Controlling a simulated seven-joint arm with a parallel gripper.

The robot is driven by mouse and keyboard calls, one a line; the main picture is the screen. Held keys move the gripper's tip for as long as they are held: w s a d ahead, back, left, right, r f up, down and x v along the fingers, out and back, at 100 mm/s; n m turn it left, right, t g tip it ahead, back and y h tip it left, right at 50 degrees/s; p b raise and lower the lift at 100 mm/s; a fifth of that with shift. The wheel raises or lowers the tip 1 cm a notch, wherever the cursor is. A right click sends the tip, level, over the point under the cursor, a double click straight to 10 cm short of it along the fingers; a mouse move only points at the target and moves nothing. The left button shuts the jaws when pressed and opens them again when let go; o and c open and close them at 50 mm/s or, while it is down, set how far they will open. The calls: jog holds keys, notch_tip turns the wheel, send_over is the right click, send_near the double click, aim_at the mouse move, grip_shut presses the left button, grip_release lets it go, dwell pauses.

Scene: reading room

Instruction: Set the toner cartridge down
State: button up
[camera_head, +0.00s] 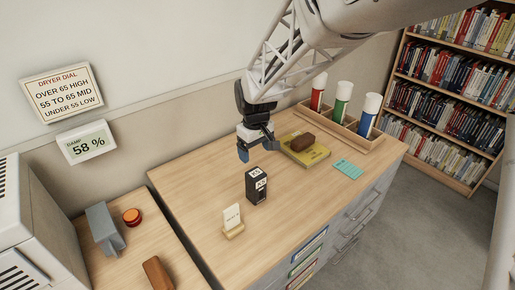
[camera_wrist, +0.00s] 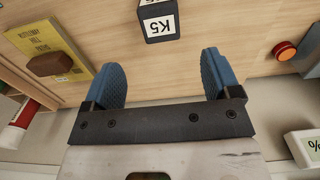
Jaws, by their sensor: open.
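The toner cartridge (camera_head: 256,186) is a black upright block with white labels. It stands on the wooden cabinet top (camera_head: 205,170), and its K5 label (camera_wrist: 161,24) shows at the top of the wrist view. My gripper (camera_head: 258,148) is above the cabinet top, behind the cartridge and apart from it. In the wrist view its two blue fingers (camera_wrist: 160,77) are spread wide with nothing between them.
A small card on a stand (camera_head: 232,221) is in front of the cartridge. A yellow book (camera_head: 304,156) with a brown block (camera_head: 303,142), a teal card (camera_head: 347,169) and a wooden rack (camera_head: 343,133) of coloured tubes are to the right. An orange button (camera_head: 131,217) is left.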

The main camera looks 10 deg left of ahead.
dwell(0.8)
jog(key=s+d+r+m+t, duration=0.1)
jog(key=s+d+r+m, duration=0.1)
jog(key=s+d+r, duration=0.5)
jog(key=s+d+r+m, duration=0.25)
jog(key=s+d, duration=0.25)
jog(key=d, duration=0.4)
jog(key=s+d+r+m, duration=0.1)
jog(key=s+d+m, duration=0.1)
jog(key=s+d, duration=0.3)
jog(key=s+d+r+m+t, duration=0.1)
jog(key=s+d, duration=0.3)
jog(key=s, duration=0.8)
jog(key=shift+d+m+t, duration=0.3)
jog(key=shift+d+m, duration=0.05)
jog(key=shift+m, duration=0.5)
